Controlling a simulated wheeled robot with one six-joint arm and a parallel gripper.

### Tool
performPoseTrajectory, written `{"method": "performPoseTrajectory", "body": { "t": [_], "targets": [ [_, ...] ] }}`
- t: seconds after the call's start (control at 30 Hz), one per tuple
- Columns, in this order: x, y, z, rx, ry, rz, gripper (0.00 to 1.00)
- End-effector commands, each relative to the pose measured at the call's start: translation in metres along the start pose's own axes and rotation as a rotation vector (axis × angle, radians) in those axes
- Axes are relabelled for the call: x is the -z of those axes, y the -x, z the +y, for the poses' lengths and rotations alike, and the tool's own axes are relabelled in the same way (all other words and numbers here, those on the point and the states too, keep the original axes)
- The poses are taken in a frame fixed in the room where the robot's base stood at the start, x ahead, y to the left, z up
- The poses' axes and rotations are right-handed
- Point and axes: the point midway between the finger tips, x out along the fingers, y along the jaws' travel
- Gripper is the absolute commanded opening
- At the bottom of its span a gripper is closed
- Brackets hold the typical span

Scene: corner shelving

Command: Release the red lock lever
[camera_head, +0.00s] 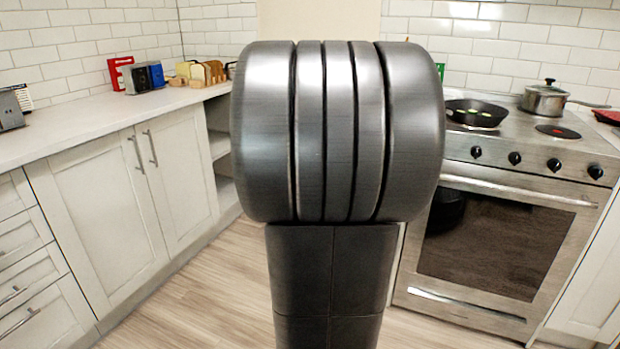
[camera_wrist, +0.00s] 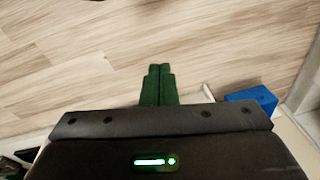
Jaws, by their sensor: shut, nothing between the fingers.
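My gripper (camera_wrist: 160,68) shows in the wrist view as two dark green fingers side by side, shut with nothing between them. Wood floor lies behind the fingers in that view. I cannot make out a red lock lever for certain in either view. A red frame-like object (camera_head: 117,73) stands on the left counter near the back wall in the head view, but I cannot tell if it is the lever. My own arm fills the middle of the head view and hides what is behind it. The gripper does not show there.
A blue object (camera_wrist: 250,101) is right of the fingers in the wrist view. The left counter (camera_head: 75,135) also holds a blue and black item (camera_head: 145,77) and a toast rack (camera_head: 203,73). A stove (camera_head: 515,160) with a pan (camera_head: 477,112) and pot (camera_head: 545,98) stands right.

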Motion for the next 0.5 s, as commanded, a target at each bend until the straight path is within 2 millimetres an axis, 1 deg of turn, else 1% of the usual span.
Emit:
{"method": "performPoseTrajectory", "body": {
  "t": [0.03, 0.17, 0.2, 0.27, 0.3, 0.37, 0.4, 0.47, 0.5],
  "targets": [
    [0.014, -0.016, -0.016, 0.027, -0.104, 0.008, 0.00],
    [0.049, -0.050, -0.056, 0.106, -0.401, 0.034, 0.00],
    [0.059, -0.061, -0.067, 0.131, -0.494, 0.041, 0.00],
    [0.074, -0.079, -0.084, 0.168, -0.632, 0.048, 0.00],
    [0.083, -0.092, -0.094, 0.193, -0.726, 0.052, 0.00],
    [0.097, -0.111, -0.109, 0.229, -0.867, 0.056, 0.00],
    [0.106, -0.125, -0.118, 0.253, -0.962, 0.058, 0.00],
    [0.118, -0.146, -0.131, 0.290, -1.102, 0.059, 0.00],
    [0.126, -0.160, -0.139, 0.315, -1.196, 0.061, 0.00]
  ]
}}
